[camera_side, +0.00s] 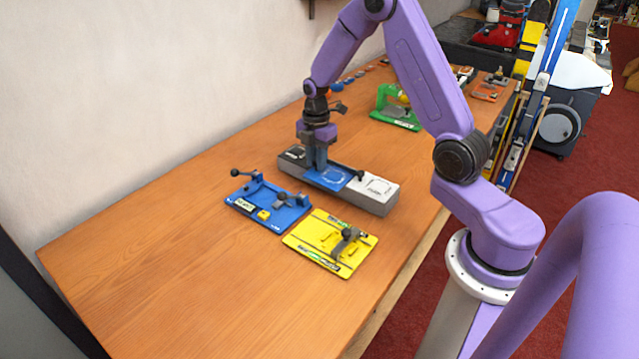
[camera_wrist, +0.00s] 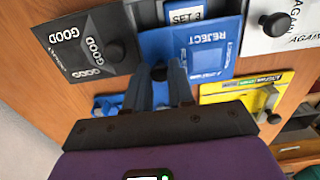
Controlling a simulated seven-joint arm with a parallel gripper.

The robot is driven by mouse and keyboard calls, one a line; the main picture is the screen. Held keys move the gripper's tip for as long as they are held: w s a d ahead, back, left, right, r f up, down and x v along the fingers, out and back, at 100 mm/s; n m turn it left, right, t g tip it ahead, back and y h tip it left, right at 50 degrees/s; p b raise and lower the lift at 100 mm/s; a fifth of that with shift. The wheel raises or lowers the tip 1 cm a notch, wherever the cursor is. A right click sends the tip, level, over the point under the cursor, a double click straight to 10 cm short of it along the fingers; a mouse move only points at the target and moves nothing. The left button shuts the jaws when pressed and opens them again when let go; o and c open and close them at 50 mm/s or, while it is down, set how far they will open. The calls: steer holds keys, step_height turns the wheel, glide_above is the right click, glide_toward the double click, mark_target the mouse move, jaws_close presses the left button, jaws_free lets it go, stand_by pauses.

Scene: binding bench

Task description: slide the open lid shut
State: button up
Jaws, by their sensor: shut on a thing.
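A long grey box (camera_side: 370,203) on the bench has three lids with dark knobs. The black GOOD lid (camera_wrist: 75,48) is at one end, and the white AGAIN lid (camera_side: 378,187) is at the other. Between them is the blue REJECT lid (camera_wrist: 215,48), which also shows in the side view (camera_side: 335,180). It sits out of line with its neighbours, and a SET label (camera_wrist: 186,15) shows in the gap beyond its edge. My gripper (camera_wrist: 160,80) is shut on the blue lid's dark knob (camera_wrist: 158,73), which is partly hidden between the fingers.
A blue plate with clamps (camera_side: 268,205) and a yellow plate with a clamp (camera_side: 330,242) lie close in front of the box. A green device (camera_side: 397,107) stands farther back. The bench's left front is bare wood.

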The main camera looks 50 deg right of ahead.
steer(key=shift+d, duration=1.6)
steer(key=o, duration=0.5)
steer(key=shift+r, duration=0.1)
steer(key=shift+r, duration=4.9)
